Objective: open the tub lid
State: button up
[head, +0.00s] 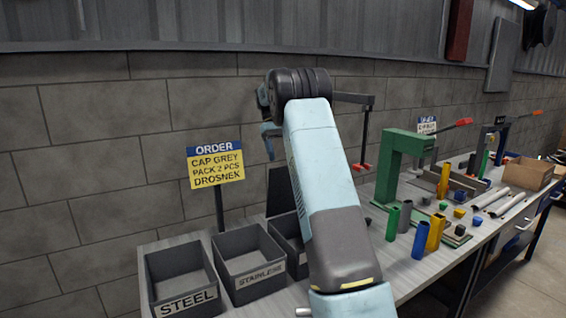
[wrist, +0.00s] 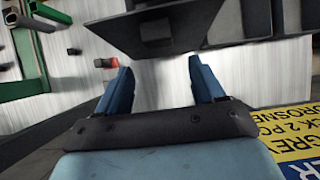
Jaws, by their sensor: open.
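My gripper (wrist: 160,68) is open and empty in the wrist view, with its two blue fingers apart. I cannot tell which part is the lid. In the head view my gripper (head: 269,138) is partly hidden behind my arm, above the bins and near the wall. A dark upright panel (head: 280,188) stands below it behind the bins. It may be the tub or its lid; my arm covers part of it.
Open bins marked STEEL (head: 180,262) and STAINLESS (head: 247,248) stand at the front, with a third bin (head: 287,232) partly behind my arm. An order sign (head: 215,166) rises behind them. A green press (head: 395,165) and several coloured tubes stand to the right.

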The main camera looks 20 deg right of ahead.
jog(key=shift+v, duration=0.8)
jog(key=s+a+r+t, duration=0.3)
jog(key=s+a+r, duration=0.2)
jog(key=s, duration=0.5)
jog(key=s+a+r+t, duration=0.2)
jog(key=s+a+r, duration=0.3)
jog(key=s, duration=0.4)
jog(key=s+a+f+t, duration=0.2)
jog(key=s+f, duration=0.1)
jog(key=s, duration=0.5)
jog(key=s+a+f+t, duration=0.2)
jog(key=s, duration=0.6)
jog(key=s+a+f+t, duration=0.2)
jog(key=s+a+f, duration=0.1)
jog(key=s, duration=0.6)
jog(key=shift+f+m, duration=0.35)
jog(key=shift+m, duration=0.05)
